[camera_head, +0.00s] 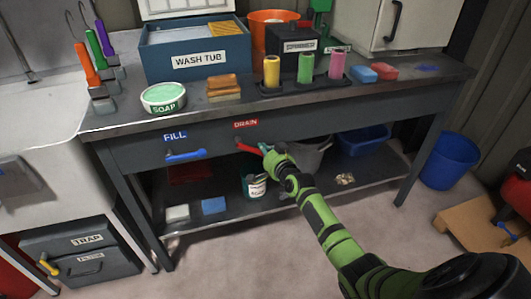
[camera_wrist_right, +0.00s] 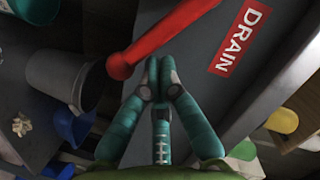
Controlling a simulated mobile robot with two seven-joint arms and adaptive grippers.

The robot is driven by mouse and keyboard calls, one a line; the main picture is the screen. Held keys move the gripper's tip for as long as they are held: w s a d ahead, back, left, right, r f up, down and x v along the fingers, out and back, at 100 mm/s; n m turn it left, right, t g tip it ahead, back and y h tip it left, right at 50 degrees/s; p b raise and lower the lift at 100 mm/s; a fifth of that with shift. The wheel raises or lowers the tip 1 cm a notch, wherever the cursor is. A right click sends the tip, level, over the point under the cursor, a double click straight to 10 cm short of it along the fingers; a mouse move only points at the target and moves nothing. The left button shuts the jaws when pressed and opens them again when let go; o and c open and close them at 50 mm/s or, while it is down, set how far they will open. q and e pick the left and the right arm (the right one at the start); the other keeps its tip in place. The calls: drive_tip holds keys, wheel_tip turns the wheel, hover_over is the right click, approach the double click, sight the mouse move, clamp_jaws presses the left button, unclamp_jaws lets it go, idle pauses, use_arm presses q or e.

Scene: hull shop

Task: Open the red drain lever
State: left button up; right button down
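The red drain lever (camera_head: 247,147) is on the front of the bench, below the red DRAIN label (camera_head: 246,124). In the right wrist view the lever (camera_wrist_right: 160,38) runs slantwise, its rounded end just beyond and left of my fingertips. My right gripper (camera_head: 267,149) is at the lever's right end. In the wrist view its green fingers (camera_wrist_right: 159,68) are together at the tips, with nothing seen between them. The tips are very close to the lever; I cannot tell if they touch it. My left gripper is not in view.
A blue lever (camera_head: 186,155) sits under the FILL label, left of the red one. The bench top (camera_head: 215,112) holds the wash tub, soap and colored cylinders. The lower shelf holds a can (camera_head: 255,187), a grey bucket (camera_head: 312,155) and a blue bin (camera_head: 362,140). Floor in front is clear.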

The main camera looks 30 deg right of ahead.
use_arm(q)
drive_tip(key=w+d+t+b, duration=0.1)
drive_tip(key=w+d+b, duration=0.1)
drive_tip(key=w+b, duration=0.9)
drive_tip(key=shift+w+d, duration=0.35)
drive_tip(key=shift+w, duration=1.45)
use_arm(e)
drive_tip(key=w+a+f+m+t+y, duration=0.1)
drive_tip(key=a+f+m, duration=0.3)
drive_tip(key=m, duration=0.5)
drive_tip(key=shift+f+t+y, duration=0.3)
drive_tip(key=shift+f+t, duration=0.25)
drive_tip(key=shift+t, duration=0.05)
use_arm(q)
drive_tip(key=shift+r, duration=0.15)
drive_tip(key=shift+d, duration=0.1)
use_arm(e)
drive_tip(key=shift+d, duration=0.2)
